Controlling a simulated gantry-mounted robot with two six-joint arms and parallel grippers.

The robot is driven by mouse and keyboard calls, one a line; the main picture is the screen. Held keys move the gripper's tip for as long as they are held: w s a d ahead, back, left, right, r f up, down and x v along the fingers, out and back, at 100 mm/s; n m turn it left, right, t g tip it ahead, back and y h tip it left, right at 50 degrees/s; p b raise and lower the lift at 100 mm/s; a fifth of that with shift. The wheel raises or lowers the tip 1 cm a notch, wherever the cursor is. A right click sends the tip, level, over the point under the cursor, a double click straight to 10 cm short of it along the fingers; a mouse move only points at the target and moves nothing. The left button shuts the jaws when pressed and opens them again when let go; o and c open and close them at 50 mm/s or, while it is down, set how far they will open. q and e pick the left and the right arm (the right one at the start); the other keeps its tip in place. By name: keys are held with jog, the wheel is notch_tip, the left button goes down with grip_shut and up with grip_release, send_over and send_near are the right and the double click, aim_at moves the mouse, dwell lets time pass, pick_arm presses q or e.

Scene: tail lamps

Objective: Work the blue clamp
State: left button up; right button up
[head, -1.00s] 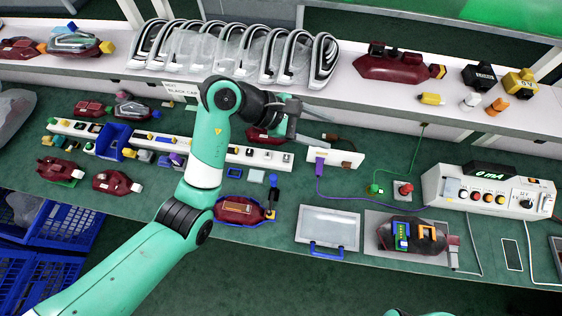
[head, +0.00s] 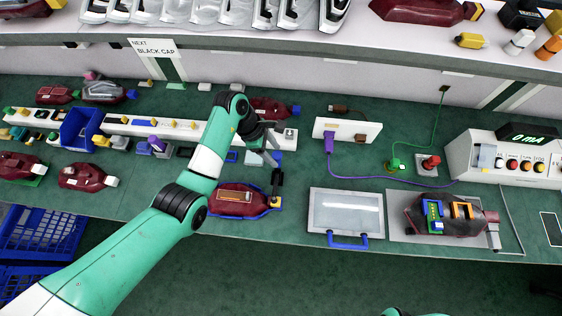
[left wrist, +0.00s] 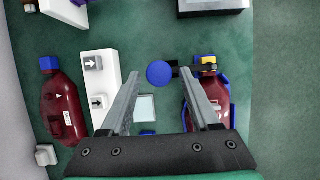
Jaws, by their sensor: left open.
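The blue clamp has a round blue knob, seen from above in the left wrist view (left wrist: 159,74), on a dark lever arm. In the head view, its dark arm (head: 276,182) stands at the right end of a blue-edged fixture holding a dark red tail lamp (head: 236,200). My left gripper (head: 271,147) is open above the clamp. In the left wrist view, the knob appears between its two fingertips (left wrist: 161,76), with gaps on both sides. Whether the fingertips are level with the knob cannot be told. My right gripper is not in view.
A white strip of switches (head: 180,130) and another red lamp (head: 268,106) lie behind the clamp. A grey tray with a blue handle (head: 346,214) is to its right. A white block with a purple plug (head: 347,130) stands behind that tray. Bare green mat lies between fixture and tray.

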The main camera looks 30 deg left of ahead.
pick_arm(q)
jog(key=b+x, duration=0.2)
jog(key=x, duration=0.4)
grip_shut()
dwell(1.2)
